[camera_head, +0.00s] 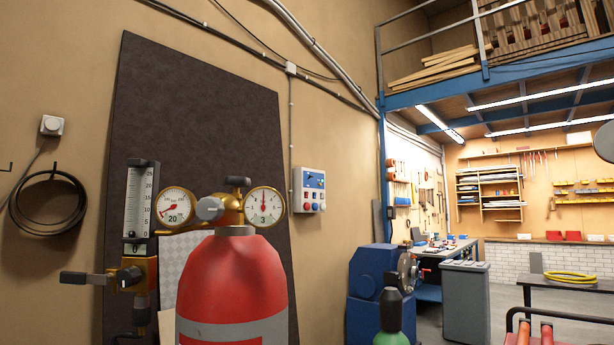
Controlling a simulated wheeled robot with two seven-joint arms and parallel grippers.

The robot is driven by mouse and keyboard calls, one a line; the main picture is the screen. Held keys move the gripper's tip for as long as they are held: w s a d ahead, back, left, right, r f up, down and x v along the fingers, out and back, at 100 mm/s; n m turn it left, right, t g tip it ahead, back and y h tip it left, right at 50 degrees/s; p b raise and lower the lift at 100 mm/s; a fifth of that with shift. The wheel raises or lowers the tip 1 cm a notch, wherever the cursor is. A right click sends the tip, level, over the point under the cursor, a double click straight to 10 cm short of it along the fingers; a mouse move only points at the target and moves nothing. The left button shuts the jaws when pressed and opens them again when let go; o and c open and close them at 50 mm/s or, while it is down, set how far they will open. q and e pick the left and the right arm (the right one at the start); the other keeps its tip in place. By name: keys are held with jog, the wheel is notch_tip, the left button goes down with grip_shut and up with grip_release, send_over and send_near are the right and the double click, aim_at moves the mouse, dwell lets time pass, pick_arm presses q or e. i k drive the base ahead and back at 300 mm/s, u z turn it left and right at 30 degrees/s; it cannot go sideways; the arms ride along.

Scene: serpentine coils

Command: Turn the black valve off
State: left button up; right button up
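A red gas cylinder (232,283) stands upright close in front, with a brass regulator (229,210) on top. A black lever-like handle (88,278) sticks out to the left from the brass fitting (140,274) under the flow meter (139,204). I cannot tell which of these two black parts is the valve. Neither of my grippers is in view, and nothing touches the knob or the handle.
A dark panel (220,110) leans on the wall behind the cylinder. A green bottle with a black top (391,308) and a blue machine (372,275) stand to the right. A black cable coil (48,236) hangs at left. Open floor (505,290) shows at the right.

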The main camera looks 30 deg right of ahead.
aim_at(237, 183)
jog(key=z, duration=0.15)
jog(key=k, duration=0.25)
jog(key=z, duration=0.55)
jog(key=i, duration=0.7)
jog(key=u, duration=0.9)
jog(key=i, duration=0.4)
jog(key=u, duration=0.45)
